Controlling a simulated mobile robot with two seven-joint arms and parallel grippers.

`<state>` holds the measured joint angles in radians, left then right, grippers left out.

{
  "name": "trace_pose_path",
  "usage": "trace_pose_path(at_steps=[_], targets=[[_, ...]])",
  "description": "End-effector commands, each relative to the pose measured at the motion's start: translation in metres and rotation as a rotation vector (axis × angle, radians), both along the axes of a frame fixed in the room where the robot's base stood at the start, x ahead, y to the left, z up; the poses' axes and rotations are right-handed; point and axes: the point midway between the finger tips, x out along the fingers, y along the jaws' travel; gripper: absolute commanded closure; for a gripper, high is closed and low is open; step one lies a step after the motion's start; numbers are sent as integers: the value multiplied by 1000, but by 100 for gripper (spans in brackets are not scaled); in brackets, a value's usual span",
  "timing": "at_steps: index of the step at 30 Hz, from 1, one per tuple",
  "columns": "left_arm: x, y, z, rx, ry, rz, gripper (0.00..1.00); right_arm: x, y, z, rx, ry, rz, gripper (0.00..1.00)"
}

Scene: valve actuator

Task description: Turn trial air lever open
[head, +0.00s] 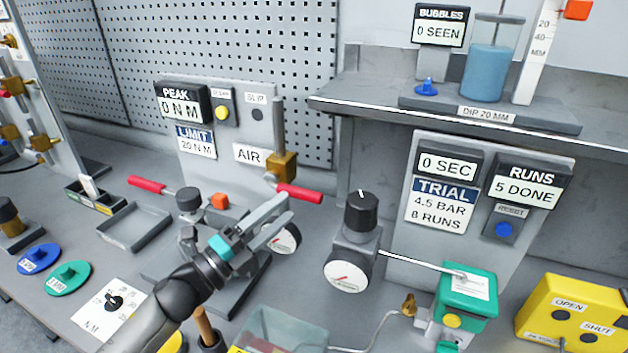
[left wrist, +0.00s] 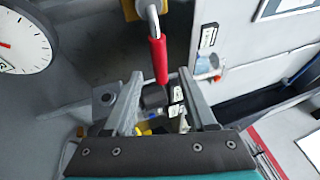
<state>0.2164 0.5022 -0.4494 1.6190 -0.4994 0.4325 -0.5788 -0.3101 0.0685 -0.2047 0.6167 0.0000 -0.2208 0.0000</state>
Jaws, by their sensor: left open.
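The air lever (head: 299,194) has a red sleeve and points right from a brass valve (head: 284,166) beside the "AIR" label (head: 249,154). My left gripper (head: 287,207) is open, with its fingertips just below the red sleeve in the head view. In the left wrist view the red sleeve (left wrist: 158,60) hangs from a bent metal stem, and its lower end shows between the two fingers of my left gripper (left wrist: 161,85). I cannot tell whether a finger touches it. My right gripper is not in view.
A round gauge (head: 285,238) sits close behind my left gripper. A black-knobbed regulator (head: 360,222) with a dial (head: 347,276) stands to the right. Another red-handled tool (head: 147,184) lies to the left. A green box (head: 468,290) and yellow button box (head: 572,312) stand front right.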

Motion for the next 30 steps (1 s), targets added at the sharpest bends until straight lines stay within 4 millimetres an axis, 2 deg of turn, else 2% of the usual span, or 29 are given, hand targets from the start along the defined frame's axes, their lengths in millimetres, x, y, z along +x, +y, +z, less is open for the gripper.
trace_pose_path(at_steps=[6, 12, 18, 27, 30], targets=[[29, -31, 13, -3, -2, -2, 43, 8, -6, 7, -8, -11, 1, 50], [50, -52, 18, -2, 1, -1, 43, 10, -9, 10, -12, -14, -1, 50], [59, -61, 21, -1, 0, 0, 43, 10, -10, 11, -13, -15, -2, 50], [60, -62, 21, -1, 1, 0, 43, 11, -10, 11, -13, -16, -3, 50], [60, -62, 21, -1, 1, 0, 53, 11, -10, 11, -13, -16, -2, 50]])
